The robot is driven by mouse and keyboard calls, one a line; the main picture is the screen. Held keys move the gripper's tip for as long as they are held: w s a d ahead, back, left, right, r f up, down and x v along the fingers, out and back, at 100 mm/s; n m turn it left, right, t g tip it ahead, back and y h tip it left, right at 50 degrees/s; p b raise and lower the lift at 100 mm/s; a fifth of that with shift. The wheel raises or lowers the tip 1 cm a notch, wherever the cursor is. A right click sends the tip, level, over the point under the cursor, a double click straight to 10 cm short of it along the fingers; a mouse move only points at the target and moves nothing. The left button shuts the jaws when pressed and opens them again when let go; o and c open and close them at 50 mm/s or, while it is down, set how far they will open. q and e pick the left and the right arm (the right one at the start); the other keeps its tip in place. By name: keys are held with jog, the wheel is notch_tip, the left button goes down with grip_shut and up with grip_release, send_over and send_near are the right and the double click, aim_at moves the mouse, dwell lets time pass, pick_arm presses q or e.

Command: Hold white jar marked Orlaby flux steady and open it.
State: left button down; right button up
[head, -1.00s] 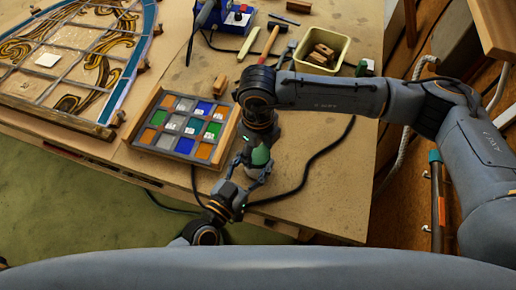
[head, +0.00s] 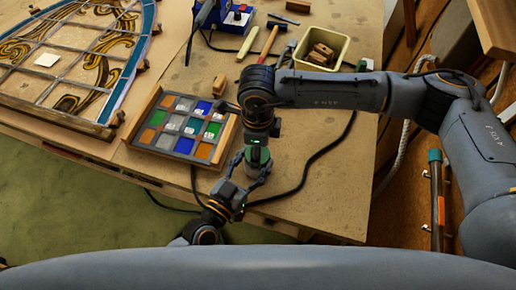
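The white jar (head: 250,172) stands near the front edge of the bench, mostly hidden between my grippers; its marking is not readable. A green top (head: 258,155) shows above its pale body. My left gripper (head: 251,177) comes up from below in the picture, with a finger on each side of the jar's body, and appears shut on it. My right gripper (head: 257,146) points down from above, right at the green top. Its fingers are too small and hidden to tell whether they grip the top.
A divided tray of coloured glass pieces (head: 142,143) sits just left of the jar. A black cable (head: 318,154) lies to the right. Behind are a hammer (head: 268,42), a cream bin of wooden blocks (head: 342,44) and a blue soldering station (head: 237,18). The leaded panel (head: 45,60) lies far left.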

pick_arm(q)
jog(key=shift+s+f, duration=0.1)
jog(key=shift+f, duration=0.15)
pick_arm(e)
jog(key=o, duration=1.3)
jog(key=shift+a, duration=0.1)
jog(key=shift+r, duration=2.25)
pick_arm(q)
jog(key=shift+c, duration=2)
grip_release()
jog(key=shift+o, duration=0.2)
jog(key=shift+r, duration=0.1)
pick_arm(e)
jog(key=shift+w, duration=0.1)
